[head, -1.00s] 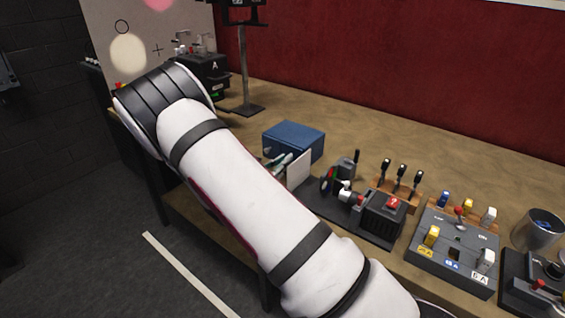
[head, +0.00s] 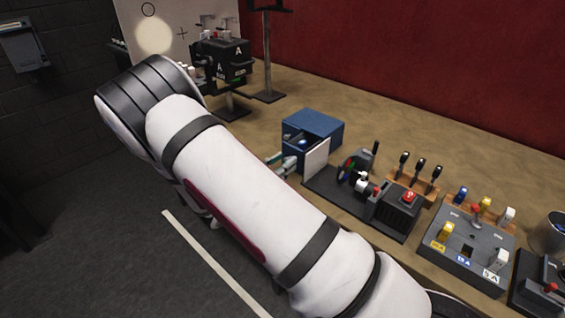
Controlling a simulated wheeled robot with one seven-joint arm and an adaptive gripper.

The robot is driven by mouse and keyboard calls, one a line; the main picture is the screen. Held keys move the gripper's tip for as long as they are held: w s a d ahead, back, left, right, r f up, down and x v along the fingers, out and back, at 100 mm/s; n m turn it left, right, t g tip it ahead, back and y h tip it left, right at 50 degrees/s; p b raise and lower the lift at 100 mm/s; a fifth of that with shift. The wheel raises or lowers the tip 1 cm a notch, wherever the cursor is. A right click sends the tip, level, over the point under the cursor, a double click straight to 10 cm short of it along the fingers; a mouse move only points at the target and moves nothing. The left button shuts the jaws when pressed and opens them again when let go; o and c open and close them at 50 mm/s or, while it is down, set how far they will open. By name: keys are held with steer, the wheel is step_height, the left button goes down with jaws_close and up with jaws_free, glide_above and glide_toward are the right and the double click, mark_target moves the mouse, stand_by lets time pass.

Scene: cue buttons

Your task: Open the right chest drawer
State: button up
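A blue box (head: 316,124) stands on the workbench, just right of my arm. A white panel (head: 315,158) stands out at its front, and a small pale thing (head: 302,142) shows in the dark opening beside it. I cannot tell whether this box is the chest, and no drawer shows clearly. My gripper (head: 283,164) is mostly hidden behind my white arm. Only a small pale and teal part of it shows, close to the front left of the blue box. Whether its fingers are open or touch anything cannot be seen.
The workbench (head: 390,146) holds a dark device with a red button (head: 408,197), several black levers (head: 421,166) and a grey switch box (head: 467,244) to the right. A black machine marked A (head: 226,58) stands at the back left. Bare bench lies behind the blue box.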

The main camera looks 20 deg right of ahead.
steer(key=v, duration=1.2)
stand_by(0.4)
steer(key=s+d+r+m+g+y, duration=0.4)
steer(key=s+r+m, duration=0.2)
steer(key=s+r, duration=0.1)
steer(key=s+d+r+m+g+y, duration=0.3)
steer(key=s+d+r+m+g, duration=0.1)
steer(key=s+r+m, duration=0.25)
steer(key=s+a+r+m+t+y, duration=0.2)
steer(key=s+r+m+y, duration=0.2)
steer(key=s, duration=0.3)
steer(key=s+a+r+m+t+y, duration=0.3)
steer(key=s+r+m+y, duration=0.1)
steer(key=s, duration=0.4)
steer(key=shift+s+a+m+y+p, duration=0.3)
steer(key=shift+m+y+p, duration=0.1)
steer(key=shift+m+y, duration=0.5)
